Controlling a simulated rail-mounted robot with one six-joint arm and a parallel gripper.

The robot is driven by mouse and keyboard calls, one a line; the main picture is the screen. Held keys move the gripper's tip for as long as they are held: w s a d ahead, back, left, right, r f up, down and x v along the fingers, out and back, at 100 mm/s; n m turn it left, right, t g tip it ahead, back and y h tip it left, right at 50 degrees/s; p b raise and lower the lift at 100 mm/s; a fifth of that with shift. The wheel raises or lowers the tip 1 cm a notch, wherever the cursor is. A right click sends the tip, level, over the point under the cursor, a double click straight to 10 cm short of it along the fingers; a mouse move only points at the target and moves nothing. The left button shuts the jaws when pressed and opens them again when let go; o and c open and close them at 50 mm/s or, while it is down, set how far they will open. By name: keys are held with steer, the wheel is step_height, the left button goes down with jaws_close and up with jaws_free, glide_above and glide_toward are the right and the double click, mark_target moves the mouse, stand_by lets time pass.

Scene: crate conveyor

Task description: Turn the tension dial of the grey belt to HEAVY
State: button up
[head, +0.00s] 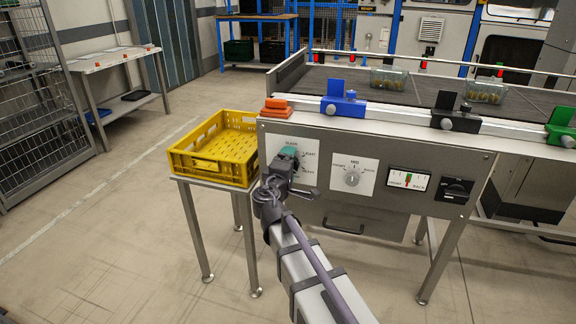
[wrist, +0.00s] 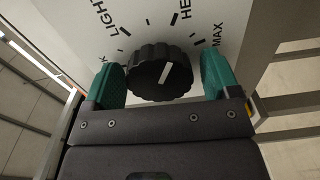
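The tension dial (wrist: 160,72) is a black ribbed knob with a white pointer mark, on a white plate (wrist: 75,20). LIGHT, part of a word starting HE, and MAX are readable around it. The pointer tilts up and right, toward the HE–MAX side; its exact mark is unclear. My gripper (wrist: 165,80) has its green fingers on either side of the knob. A thin gap shows at the right finger, and the left finger is very close or touching. In the head view, my gripper (head: 288,158) covers the dial at the panel's left end.
A second dial (head: 352,178), a gauge (head: 408,180) and a black switch (head: 456,190) sit farther right on the panel. A yellow crate (head: 208,167) stands on a stand at left. Orange blocks (head: 276,108) and blue (head: 344,106), black and green clamps line the belt edge.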

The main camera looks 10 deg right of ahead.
steer(key=shift+o, duration=0.2)
steer(key=v, duration=1)
steer(key=shift+s+a, duration=0.2)
steer(key=shift+s, duration=0.15)
steer(key=s+d+f+m+g+y, duration=0.3)
steer(key=s+f+m+g+y, duration=0.7)
steer(key=s+f+g, duration=0.65)
step_height(320, 180, up, 34)
steer(key=w+d+m+h+p, duration=0.1)
steer(key=d+p, duration=0.1)
steer(key=p, duration=3.2)
steer(key=shift+t+p, duration=0.4)
steer(key=shift+t, duration=0.05)
